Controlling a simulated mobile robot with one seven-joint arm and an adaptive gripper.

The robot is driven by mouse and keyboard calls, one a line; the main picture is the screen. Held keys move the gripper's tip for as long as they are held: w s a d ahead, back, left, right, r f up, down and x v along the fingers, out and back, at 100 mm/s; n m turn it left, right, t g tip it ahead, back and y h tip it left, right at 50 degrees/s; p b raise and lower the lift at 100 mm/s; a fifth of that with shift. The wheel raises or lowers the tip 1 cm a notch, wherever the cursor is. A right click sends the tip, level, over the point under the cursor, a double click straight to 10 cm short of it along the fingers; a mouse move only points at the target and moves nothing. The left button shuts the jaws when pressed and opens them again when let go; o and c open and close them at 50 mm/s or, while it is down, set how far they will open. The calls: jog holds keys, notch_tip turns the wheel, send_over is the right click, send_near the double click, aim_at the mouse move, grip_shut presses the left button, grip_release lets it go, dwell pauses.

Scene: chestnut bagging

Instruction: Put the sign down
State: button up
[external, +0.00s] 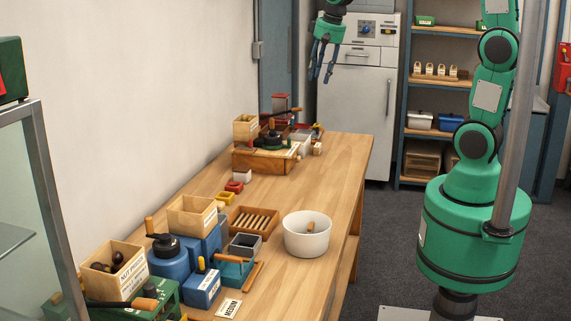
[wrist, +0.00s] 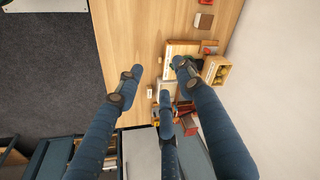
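A small white card sign (external: 228,309) lettered "MEDIUM" lies flat on the near end of the wooden table (external: 335,185). My gripper (external: 322,72) hangs in the air beyond the far end of the table, well away from that card. The "MEDIUM" card is not visible in the wrist view.
A white bowl (external: 307,236) stands by the table's right edge. Wooden boxes, including a box of chestnuts (external: 115,268), and a blue device (external: 172,262) crowd the near left. A wooden box assembly (external: 262,160) fills the far end. The middle right of the tabletop is clear.

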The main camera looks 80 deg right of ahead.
jog(key=s+a+r+n+t+y, duration=0.1)
jog(key=s+a+n, duration=0.7)
jog(key=s+a, duration=1.1)
jog(key=s+r+t, duration=0.1)
jog(key=s, duration=0.3)
jog(key=shift+a+n+t, duration=0.3)
jog(key=shift+a+t, duration=0.1)
jog(key=shift+f, duration=0.2)
